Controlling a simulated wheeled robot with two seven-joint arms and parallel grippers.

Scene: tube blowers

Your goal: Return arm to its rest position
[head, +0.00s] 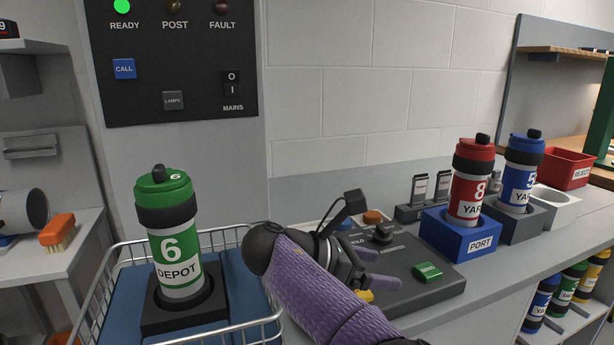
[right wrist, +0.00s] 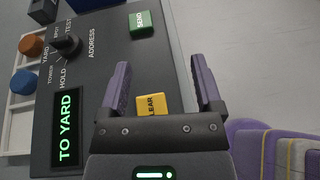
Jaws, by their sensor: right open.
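My right arm reaches in from the bottom in the head view. Its purple-fingered gripper (head: 388,268) is open and empty over the dark control panel (head: 412,302). In the right wrist view the open fingers (right wrist: 160,68) are on either side of the yellow CLEAR button (right wrist: 152,104); whether they touch the panel cannot be told. The green SEND button (right wrist: 142,22) lies beyond the fingers, and a black selector knob (right wrist: 66,43) is to the left. The panel's display (right wrist: 66,128) reads TO YARD. My left gripper is not in view.
A green DEPOT carrier 6 (head: 175,240) stands in a holder in the wire basket (head: 101,298) at left. Red carrier 8 (head: 468,185) stands in the blue PORT block (head: 460,240), beside blue carrier 5 (head: 520,170). A red bin (head: 568,165) is farther right.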

